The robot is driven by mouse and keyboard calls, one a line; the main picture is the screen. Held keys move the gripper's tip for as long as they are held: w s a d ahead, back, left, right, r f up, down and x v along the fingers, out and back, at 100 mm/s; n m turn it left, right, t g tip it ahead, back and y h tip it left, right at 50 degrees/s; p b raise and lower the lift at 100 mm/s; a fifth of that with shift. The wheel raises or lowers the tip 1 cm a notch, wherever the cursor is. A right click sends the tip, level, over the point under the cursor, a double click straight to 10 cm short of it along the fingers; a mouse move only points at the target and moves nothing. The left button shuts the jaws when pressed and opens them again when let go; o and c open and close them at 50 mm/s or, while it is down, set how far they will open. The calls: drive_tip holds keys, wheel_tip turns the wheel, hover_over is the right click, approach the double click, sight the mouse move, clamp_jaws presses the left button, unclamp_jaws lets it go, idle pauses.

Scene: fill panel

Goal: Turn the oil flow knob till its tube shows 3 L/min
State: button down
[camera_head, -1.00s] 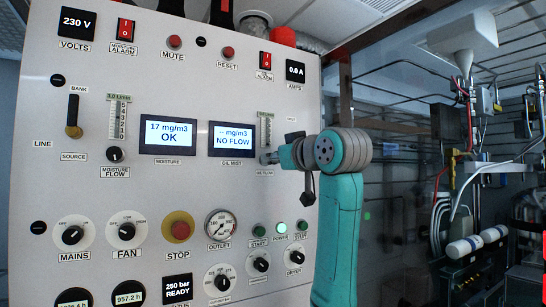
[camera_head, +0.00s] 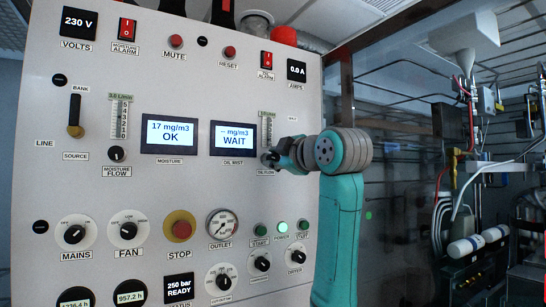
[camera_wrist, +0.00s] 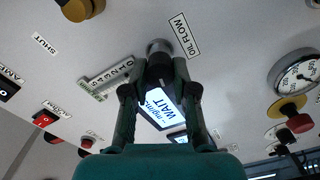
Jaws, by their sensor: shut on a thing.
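The oil flow knob (camera_wrist: 158,47) is under the OIL FLOW label (camera_wrist: 181,35) in the wrist view. My gripper (camera_wrist: 160,72) is shut on this knob, and its fingers hide part of it. In the head view my gripper (camera_head: 276,158) meets the panel just below the oil flow tube (camera_head: 267,127). The tube also shows in the wrist view (camera_wrist: 107,76), with its scale numbers. Its level is too small to read. The oil mist display (camera_head: 233,138) reads "-- mg/m3 WAIT".
The moisture flow knob (camera_head: 116,154) and its tube (camera_head: 119,118) are on the left of the panel. The outlet gauge (camera_head: 222,225) and the red stop button (camera_head: 180,229) are below. Pipes and cables fill the right background.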

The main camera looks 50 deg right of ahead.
drive_tip(key=shift+a+n, duration=0.1)
drive_tip(key=shift+n, duration=0.5)
drive_tip(key=shift+r, duration=0.1)
drive_tip(key=c, duration=0.9)
unclamp_jaws()
drive_tip(key=v, duration=1.2)
